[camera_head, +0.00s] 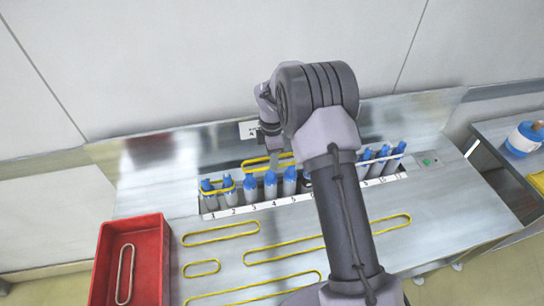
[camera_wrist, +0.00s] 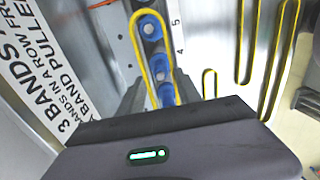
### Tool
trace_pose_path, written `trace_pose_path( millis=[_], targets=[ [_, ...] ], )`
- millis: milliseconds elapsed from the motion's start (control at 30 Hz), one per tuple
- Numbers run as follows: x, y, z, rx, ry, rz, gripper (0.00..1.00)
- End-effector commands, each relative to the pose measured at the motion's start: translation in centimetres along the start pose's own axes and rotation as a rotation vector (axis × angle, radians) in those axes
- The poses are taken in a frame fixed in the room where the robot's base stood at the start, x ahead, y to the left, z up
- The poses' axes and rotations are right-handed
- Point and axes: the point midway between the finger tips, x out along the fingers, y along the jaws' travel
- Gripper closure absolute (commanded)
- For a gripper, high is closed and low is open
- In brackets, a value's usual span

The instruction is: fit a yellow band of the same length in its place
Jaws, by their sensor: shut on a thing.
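My gripper (camera_head: 273,153) is shut on a yellow band (camera_head: 254,168). In the head view the held band shows just above and behind the blue peg tips near numbers 3 to 5. In the wrist view the gripper (camera_wrist: 160,99) holds the band (camera_wrist: 134,40) and its loop frames several blue pegs (camera_wrist: 151,28); I cannot tell whether it is around them or only above. Another yellow band (camera_head: 217,191) is around pegs 1 and 2. A pale band (camera_head: 384,158) is around pegs at the right end. My arm hides the middle pegs.
Yellow bands of several lengths lie on the metal table, including a short one (camera_head: 201,268) and a long one (camera_head: 284,253). A red bin (camera_head: 104,262) at the left holds a pale band (camera_head: 125,274). A blue and white object (camera_head: 523,138) stands on the right side table.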

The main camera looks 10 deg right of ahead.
Motion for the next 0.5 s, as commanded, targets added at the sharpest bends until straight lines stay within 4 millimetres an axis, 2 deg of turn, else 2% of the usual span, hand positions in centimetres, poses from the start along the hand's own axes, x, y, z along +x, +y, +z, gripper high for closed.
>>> trace_pose_path(
  millis=[33, 500],
  targets=[
    [0.9, 0.0, 0.0, 0.000, 0.000, 0.000, 0.98],
    [5.1, 0.0, 0.0, 0.000, 0.000, 0.000, 0.98]
  ],
)
